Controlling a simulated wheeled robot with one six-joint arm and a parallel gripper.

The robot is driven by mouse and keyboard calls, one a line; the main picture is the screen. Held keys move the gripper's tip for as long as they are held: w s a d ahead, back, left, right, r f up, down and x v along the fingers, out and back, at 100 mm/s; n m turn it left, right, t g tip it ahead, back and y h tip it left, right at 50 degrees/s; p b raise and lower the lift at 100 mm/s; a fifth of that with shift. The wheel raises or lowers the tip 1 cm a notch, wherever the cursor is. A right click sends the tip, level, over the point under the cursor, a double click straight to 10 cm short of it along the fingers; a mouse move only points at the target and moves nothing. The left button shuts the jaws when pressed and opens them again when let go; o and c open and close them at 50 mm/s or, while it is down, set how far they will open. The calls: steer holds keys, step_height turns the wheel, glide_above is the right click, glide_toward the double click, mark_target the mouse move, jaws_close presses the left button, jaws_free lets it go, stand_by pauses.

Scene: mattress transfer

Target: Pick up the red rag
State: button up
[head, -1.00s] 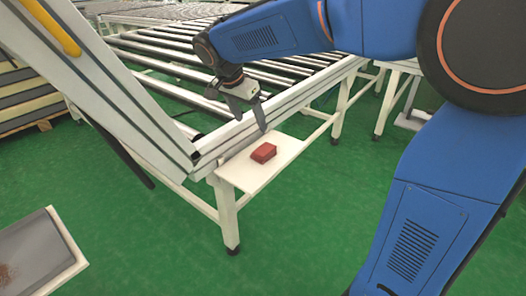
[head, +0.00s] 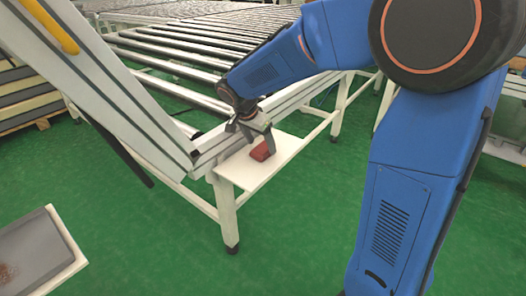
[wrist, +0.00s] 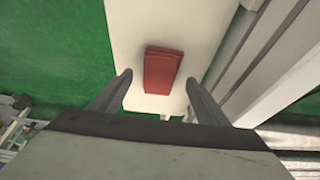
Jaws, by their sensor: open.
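The red rag (head: 261,152) is a small folded block lying on a white shelf (head: 247,178) at the side of the roller conveyor. My gripper (head: 262,150) is over the shelf, close to the rag, and partly covers it in the head view. In the wrist view the rag (wrist: 163,69) lies on the white shelf (wrist: 125,25), ahead of and between the two fingers. My gripper (wrist: 160,85) is open, with nothing between its fingers. Whether a finger touches the rag cannot be told.
The conveyor's metal side rail (head: 290,103) runs right beside the shelf, and also along the right of the wrist view. A tilted white frame (head: 110,90) stands at left. A grey panel (head: 35,255) is at lower left. Green floor (head: 290,235) is clear in front.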

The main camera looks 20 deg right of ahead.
mark_target(262, 148)
steer(key=shift+x, duration=1.1)
steer(key=c, duration=1.1)
steer(key=shift+c, duration=0.2)
step_height(262, 148, up, 10)
steer(key=o, duration=0.4)
steer(key=c, duration=0.3)
steer(key=shift+s, duration=0.15)
